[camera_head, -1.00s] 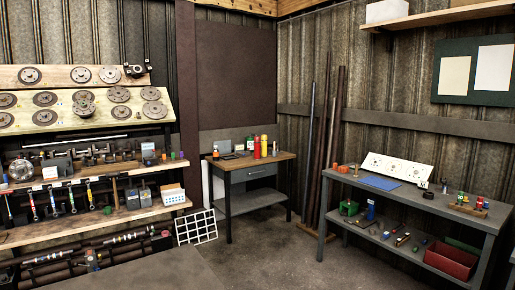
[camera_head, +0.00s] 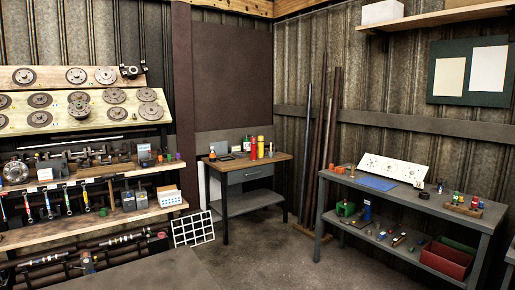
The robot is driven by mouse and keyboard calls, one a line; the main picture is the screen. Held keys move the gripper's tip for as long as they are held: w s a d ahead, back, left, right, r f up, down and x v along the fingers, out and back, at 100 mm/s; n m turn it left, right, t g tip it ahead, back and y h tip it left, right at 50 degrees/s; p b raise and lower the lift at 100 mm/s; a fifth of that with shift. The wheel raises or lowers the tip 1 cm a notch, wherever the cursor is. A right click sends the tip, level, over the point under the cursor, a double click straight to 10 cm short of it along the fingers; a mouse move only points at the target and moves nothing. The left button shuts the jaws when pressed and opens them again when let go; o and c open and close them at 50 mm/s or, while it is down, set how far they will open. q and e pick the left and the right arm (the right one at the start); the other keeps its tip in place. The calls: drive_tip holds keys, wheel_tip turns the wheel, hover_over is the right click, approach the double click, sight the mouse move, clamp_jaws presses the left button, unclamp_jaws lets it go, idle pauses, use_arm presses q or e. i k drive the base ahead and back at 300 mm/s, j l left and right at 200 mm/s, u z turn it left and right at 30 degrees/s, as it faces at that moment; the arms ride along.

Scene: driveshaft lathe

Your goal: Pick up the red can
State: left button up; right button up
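A tall red can (camera_head: 253,148) stands upright on the small wooden-topped workbench (camera_head: 224,166) against the back wall. A tall yellow can (camera_head: 260,147) stands close beside it on the right. They are small in the picture, so labels cannot be read. Neither of my grippers is in view.
Small bottles and a dark box share the workbench top. Left is a shelf rack (camera_head: 98,239) with discs and tools. Right is a grey table (camera_head: 410,197) with a blue mat (camera_head: 377,183). A grey surface (camera_head: 150,272) fills the lower front; concrete floor (camera_head: 270,245) between is clear.

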sight(253, 146)
drive_tip(key=i+l+z, duration=0.3)
drive_tip(key=i+z, duration=0.15)
drive_tip(key=i+l+z, duration=0.1)
drive_tip(key=i+z, duration=0.35)
drive_tip(key=i+l+u, duration=0.1)
drive_tip(key=i, duration=0.45)
drive_tip(key=i+l, duration=0.2)
drive_tip(key=i, duration=0.35)
drive_tip(key=i+l+u, duration=0.15)
drive_tip(key=i, duration=0.35)
drive_tip(key=i+j+u, duration=0.35)
drive_tip(key=i, duration=0.25)
drive_tip(key=i+u, duration=0.4)
drive_tip(key=i, duration=0.2)
drive_tip(key=i+l+u, duration=0.15)
drive_tip(key=i+u, duration=0.2)
drive_tip(key=i, duration=0.25)
